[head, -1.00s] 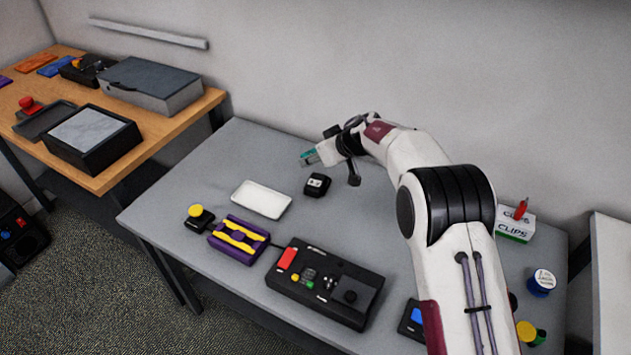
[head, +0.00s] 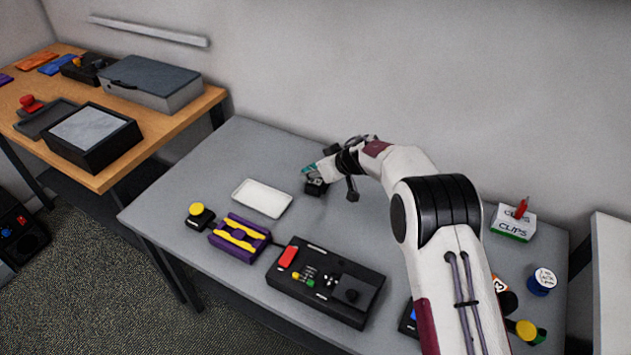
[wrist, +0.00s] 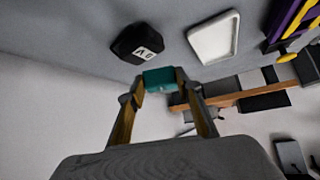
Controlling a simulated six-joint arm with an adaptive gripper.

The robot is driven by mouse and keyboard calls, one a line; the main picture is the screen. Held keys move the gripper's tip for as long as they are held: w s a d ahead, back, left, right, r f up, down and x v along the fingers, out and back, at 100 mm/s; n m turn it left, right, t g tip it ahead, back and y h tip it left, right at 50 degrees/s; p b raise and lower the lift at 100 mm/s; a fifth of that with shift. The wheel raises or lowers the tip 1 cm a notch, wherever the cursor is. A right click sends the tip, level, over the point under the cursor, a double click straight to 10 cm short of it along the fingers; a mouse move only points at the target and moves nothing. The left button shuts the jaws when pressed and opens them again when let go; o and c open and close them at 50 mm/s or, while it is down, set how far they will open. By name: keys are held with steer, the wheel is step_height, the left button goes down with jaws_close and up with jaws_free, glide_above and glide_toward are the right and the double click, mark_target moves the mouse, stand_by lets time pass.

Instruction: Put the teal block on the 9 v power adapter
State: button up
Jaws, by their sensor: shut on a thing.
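My gripper (head: 315,172) is shut on the teal block (head: 308,169), which also shows between the fingertips in the wrist view (wrist: 160,79). The 9 V power adapter (head: 315,188) is a small black box on the grey table, partly hidden behind my gripper in the head view. In the wrist view the adapter (wrist: 137,42) shows its white label, and the block appears apart from it. The height of the block above the adapter is hard to tell.
A white tray (head: 262,199) lies left of the adapter on the grey table (head: 190,170). A purple and yellow holder (head: 239,238), a yellow button (head: 198,211) and a black control panel (head: 325,284) stand nearer the front. The table's back left is clear.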

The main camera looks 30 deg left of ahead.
mark_target(315, 189)
steer(key=shift+f, duration=0.2)
steer(key=shift+f, duration=1.8)
steer(key=shift+f, duration=0.15)
steer(key=o, duration=1.1)
steer(key=shift+r, duration=0.2)
steer(key=shift+s+d+r, duration=0.1)
steer(key=shift+d+r, duration=0.3)
steer(key=shift+r, duration=0.05)
steer(key=shift+v, duration=5.35)
